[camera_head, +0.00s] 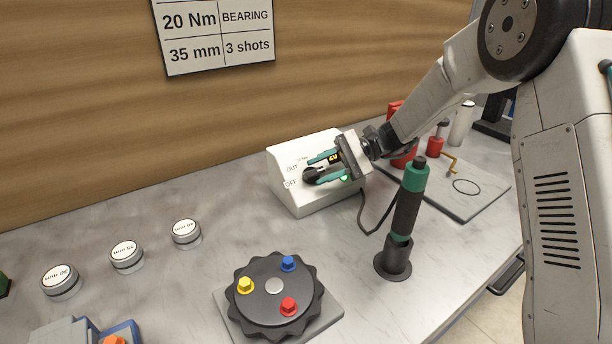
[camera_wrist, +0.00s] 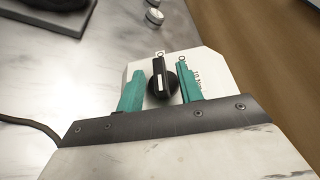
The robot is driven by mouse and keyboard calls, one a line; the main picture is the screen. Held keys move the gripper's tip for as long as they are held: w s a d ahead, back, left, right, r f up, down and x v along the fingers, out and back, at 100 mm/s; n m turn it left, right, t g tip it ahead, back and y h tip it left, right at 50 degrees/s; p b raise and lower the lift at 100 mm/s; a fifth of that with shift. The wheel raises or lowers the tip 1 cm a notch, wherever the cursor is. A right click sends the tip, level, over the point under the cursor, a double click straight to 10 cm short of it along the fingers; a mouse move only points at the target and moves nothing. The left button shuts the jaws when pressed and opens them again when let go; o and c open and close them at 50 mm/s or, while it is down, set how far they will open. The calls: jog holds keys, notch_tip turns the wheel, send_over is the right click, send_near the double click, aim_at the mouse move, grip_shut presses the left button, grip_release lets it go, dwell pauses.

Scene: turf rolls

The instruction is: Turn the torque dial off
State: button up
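The torque dial is a black knob (camera_head: 311,175) with a pale pointer bar, on the sloped front of a white control box (camera_head: 291,201). Labels "OUT" and "OFF" show to its left in the head view. In the wrist view the knob (camera_wrist: 163,84) sits between the two green fingers of my gripper (camera_wrist: 158,88), with a gap visible on each side. My gripper (camera_head: 324,167) is open in front of the box in the head view. The box face (camera_wrist: 140,72) fills the space behind the fingers. Whether a finger touches the knob is hard to tell.
A black turntable (camera_head: 262,305) with coloured bolts sits in front. Several round silver buttons (camera_head: 126,256) line the left. A wooden wall rises behind.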

aim_at(319, 171)
jog(key=shift+x, duration=1.95)
jog(key=shift+r, duration=0.1)
grip_shut()
